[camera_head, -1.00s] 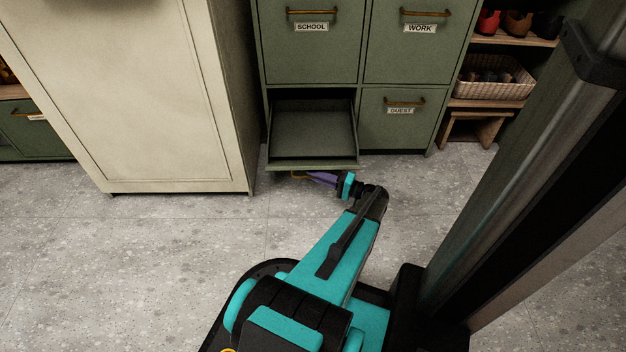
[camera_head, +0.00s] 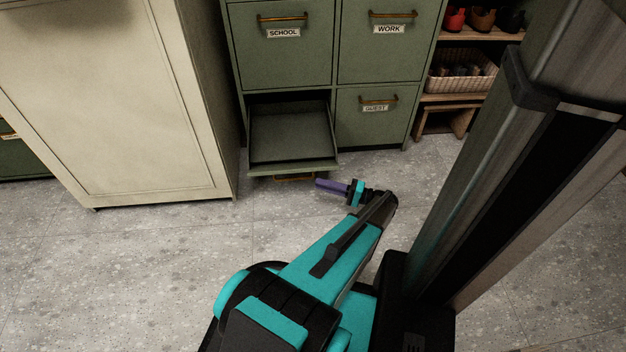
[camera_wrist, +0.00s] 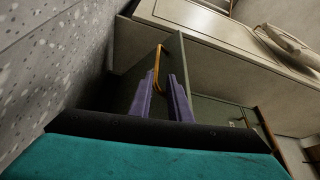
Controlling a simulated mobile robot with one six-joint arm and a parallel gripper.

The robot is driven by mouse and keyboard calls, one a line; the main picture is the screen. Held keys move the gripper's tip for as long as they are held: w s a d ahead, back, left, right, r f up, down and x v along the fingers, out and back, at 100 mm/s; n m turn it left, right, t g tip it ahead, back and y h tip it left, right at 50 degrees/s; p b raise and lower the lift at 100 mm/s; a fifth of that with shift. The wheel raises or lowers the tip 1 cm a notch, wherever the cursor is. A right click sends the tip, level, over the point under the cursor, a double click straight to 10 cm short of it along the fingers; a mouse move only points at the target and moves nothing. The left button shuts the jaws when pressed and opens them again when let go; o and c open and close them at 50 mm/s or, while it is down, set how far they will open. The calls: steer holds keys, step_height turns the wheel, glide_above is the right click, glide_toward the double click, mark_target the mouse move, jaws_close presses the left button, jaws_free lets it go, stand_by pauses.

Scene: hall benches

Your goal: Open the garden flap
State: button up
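The open flap (camera_head: 290,167) is at the bottom left of the green cabinet (camera_head: 285,60), dropped forward with its dark compartment showing above it. No label shows on it, so its name cannot be read. Its brass handle (camera_head: 294,177) hangs at the front edge, low over the floor.
The SCHOOL, WORK and GUEST flaps (camera_head: 375,115) are shut. A cream cabinet (camera_head: 130,100) stands close on the left. A shelf with shoes and a wicker basket (camera_head: 460,78) is at the right. The speckled floor (camera_head: 140,260) in front is clear.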

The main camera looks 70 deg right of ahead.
steer(key=shift+s+f+p, duration=0.15)
steer(key=shift+s+p, duration=0.15)
steer(key=shift+s, duration=1.1)
